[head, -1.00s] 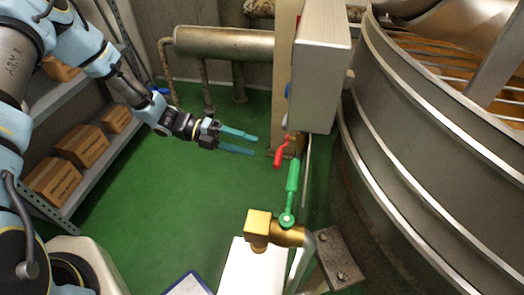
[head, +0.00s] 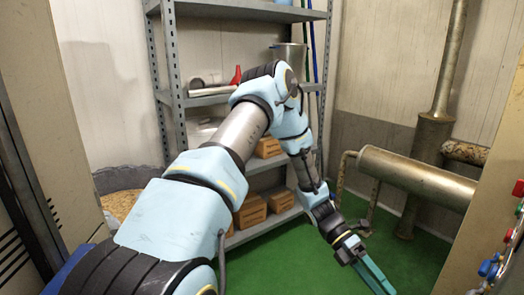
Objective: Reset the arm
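My arm reaches from the bottom left across the middle of the head view, bent at the elbow and pointing down to the right. My gripper (head: 378,278) is at its end, low and right of the middle, above the green floor. Its two teal fingers look close together from this angle, and I cannot tell how far apart they are. I see nothing held between them.
A grey metal shelf (head: 160,95) with cardboard boxes (head: 250,212) and a metal pot (head: 290,57) stands behind my arm. A thick metal pipe (head: 415,178) runs at the right. A panel with coloured buttons (head: 488,268) is at the right edge. Green floor (head: 290,265) is open below.

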